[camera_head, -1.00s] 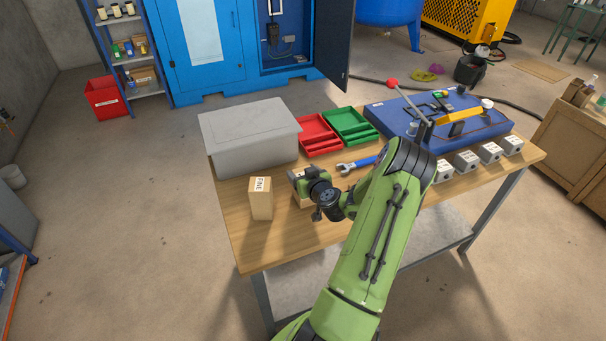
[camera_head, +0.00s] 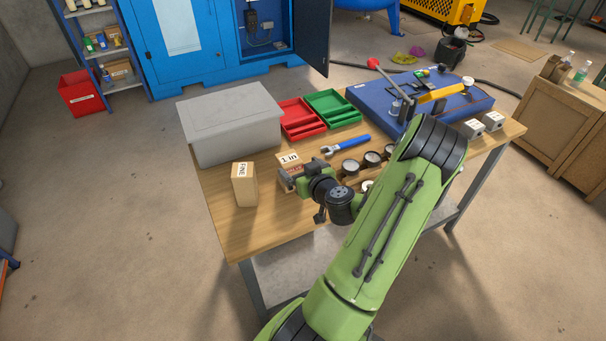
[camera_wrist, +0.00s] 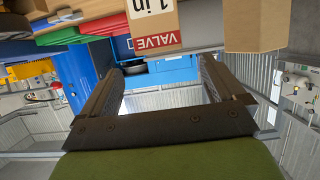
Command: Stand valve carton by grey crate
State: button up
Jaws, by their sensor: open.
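The valve carton (camera_head: 290,159) is a tan box on the wooden table, with "1 in" on its white label. In the wrist view the same carton (camera_wrist: 152,22) shows a red VALVE strip, just beyond my fingertips. The grey crate (camera_head: 228,128) stands at the table's back left, left of and behind the carton, with a gap between them. My gripper (camera_head: 287,180) is at the carton's near side and hides its lower part. In the wrist view my gripper (camera_wrist: 162,72) is open, with nothing between its fingers.
A tan carton marked FINE (camera_head: 244,186) stands left of my gripper, in front of the crate. Red trays (camera_head: 300,118), green trays (camera_head: 332,106) and a blue wrench (camera_head: 346,146) lie behind. Round gauges (camera_head: 350,167) sit right.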

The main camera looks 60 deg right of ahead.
jog(key=w+a+r+n+g+y, duration=0.1)
jog(key=w+a+r+n+y, duration=0.15)
jog(key=a, duration=0.55)
jog(key=w+a+r+n+g+y, duration=0.1)
jog(key=w+a+n+y, duration=0.15)
jog(key=a, duration=0.55)
jog(key=w+a+r+n+g+y, duration=0.2)
jog(key=a+n+y, duration=0.2)
jog(key=a, duration=0.4)
jog(key=s+a+r+m+g+h, duration=0.1)
jog(key=s+a+r, duration=0.4)
jog(key=s, duration=0.3)
jog(key=s+a+r+m+g, duration=0.1)
jog(key=s+a+r, duration=0.4)
jog(key=s+a, duration=0.2)
jog(key=shift+s+r+m+h, duration=0.15)
jog(key=shift+s+m+h, duration=0.25)
jog(key=shift+s, duration=0.35)
jog(key=shift+a, duration=0.1)
